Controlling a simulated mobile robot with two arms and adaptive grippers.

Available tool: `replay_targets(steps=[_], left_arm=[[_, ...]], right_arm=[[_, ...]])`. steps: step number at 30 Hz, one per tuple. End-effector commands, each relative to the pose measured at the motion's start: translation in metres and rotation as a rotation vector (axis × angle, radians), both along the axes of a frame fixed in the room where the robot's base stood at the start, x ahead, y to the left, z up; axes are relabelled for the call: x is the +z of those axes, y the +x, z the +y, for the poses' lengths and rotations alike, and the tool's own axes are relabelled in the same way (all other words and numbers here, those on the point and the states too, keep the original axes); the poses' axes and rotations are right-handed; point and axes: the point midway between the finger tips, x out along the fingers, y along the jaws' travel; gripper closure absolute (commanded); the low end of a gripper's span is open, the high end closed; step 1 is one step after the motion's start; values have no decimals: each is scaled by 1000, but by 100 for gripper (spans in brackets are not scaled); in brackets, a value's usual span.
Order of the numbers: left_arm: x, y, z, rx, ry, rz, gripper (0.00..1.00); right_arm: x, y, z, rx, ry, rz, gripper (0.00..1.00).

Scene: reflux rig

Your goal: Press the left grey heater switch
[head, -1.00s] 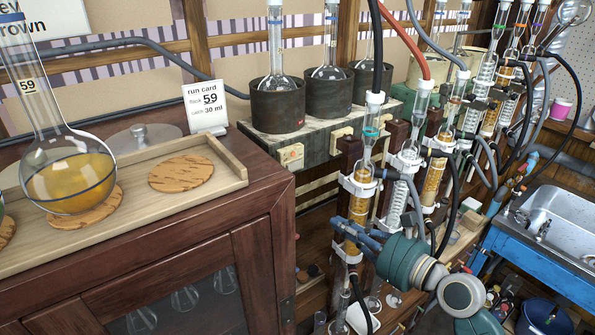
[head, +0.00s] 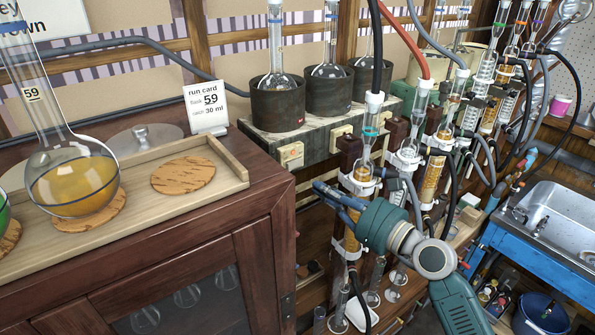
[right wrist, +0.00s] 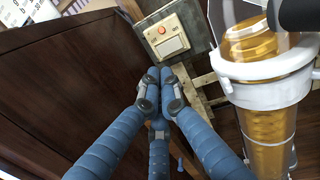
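The left heater switch (head: 291,155) is a cream plate on the front of the grey heater bench, below the leftmost dark heating mantle (head: 277,103). In the right wrist view the switch plate (right wrist: 166,38) shows a small orange-red button or lamp and a pale rocker. My right gripper (head: 322,190) is below and right of this switch in the head view. In the right wrist view its blue fingers (right wrist: 165,73) are drawn together and empty, with tips just below the plate and no clear contact. My left gripper is not in view.
A glass column with amber packing (right wrist: 265,85) and a white clamp stands close right of my right gripper. The dark wooden cabinet (head: 190,245) is on the left, with a flask of amber liquid (head: 75,185) on its tray. A second switch plate (head: 341,138) is further right.

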Motion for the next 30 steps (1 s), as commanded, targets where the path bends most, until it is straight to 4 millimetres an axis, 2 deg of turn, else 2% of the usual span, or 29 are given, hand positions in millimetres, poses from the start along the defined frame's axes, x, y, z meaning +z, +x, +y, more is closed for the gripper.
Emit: replay_targets(steps=[6,12,18,27,30], left_arm=[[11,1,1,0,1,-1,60],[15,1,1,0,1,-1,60],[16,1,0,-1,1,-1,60],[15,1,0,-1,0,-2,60],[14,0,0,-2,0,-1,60]], right_arm=[[3,34,33,0,0,-1,100],[1,55,53,0,0,0,100],[0,63,60,-1,-1,-1,100],[0,63,60,-1,-1,0,100],[-1,63,67,7,1,1,100]])
